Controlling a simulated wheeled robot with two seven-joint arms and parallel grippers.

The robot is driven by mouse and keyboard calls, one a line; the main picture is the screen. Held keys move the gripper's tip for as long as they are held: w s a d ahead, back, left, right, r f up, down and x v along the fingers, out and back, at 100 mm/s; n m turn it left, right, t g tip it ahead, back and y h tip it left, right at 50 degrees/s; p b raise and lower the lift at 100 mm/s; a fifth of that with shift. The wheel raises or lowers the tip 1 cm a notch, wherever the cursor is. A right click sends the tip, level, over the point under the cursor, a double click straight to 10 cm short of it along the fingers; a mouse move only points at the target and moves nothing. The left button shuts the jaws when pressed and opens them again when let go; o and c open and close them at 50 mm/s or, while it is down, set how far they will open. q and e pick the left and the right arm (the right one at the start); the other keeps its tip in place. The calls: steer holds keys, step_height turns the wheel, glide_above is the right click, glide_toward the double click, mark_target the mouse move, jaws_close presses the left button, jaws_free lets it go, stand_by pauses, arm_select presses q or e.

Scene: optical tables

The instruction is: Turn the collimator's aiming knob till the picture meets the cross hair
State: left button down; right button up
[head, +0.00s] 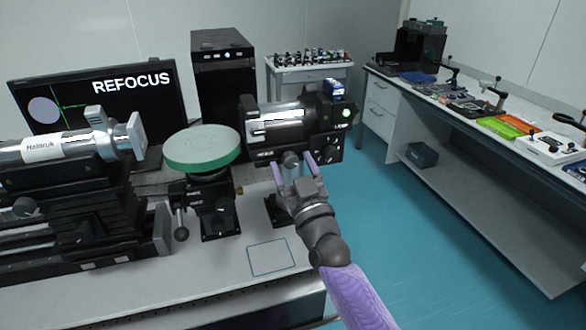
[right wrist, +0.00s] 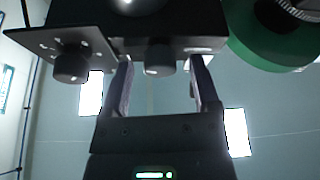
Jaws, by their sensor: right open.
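A black and silver barrel unit (head: 275,125), which looks like the collimator, stands at the table's back right. A knob (head: 291,159) sticks out low on its near side; it also shows in the right wrist view (right wrist: 160,58). My right gripper (head: 292,170) is open, its lilac fingers on either side of this knob, with gaps visible in the right wrist view (right wrist: 162,85). A second knob (right wrist: 70,66) sits on a side plate. The monitor (head: 130,108) reads "REFOCUS"; a pale disc (head: 44,110) lies at its left, by green cross-hair lines (head: 75,105). My left gripper is out of view.
A green-rimmed round stage (head: 203,147) stands left of the collimator. A long silver and black tube (head: 50,148) fills the table's left. A marked square (head: 270,257) on the near tabletop is empty. A side bench (head: 470,120) with tools runs along the right.

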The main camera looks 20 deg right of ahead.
steer(key=shift+w, duration=0.1)
jaws_close()
stand_by(0.3)
steer(key=shift+r+m, duration=0.1)
steer(key=shift+m, duration=0.3)
steer(key=m+h+p, duration=0.1)
steer(key=m+h, duration=0.1)
steer(key=m, duration=0.1)
steer(key=m+h+p, duration=0.1)
steer(key=m+h, duration=0.1)
steer(key=m, duration=0.1)
steer(key=shift+a, duration=0.15)
steer(key=shift+m+g+h+p, duration=0.5)
steer(key=shift+m+h+p, duration=0.6)
steer(key=shift+m, duration=1.9)
jaws_free()
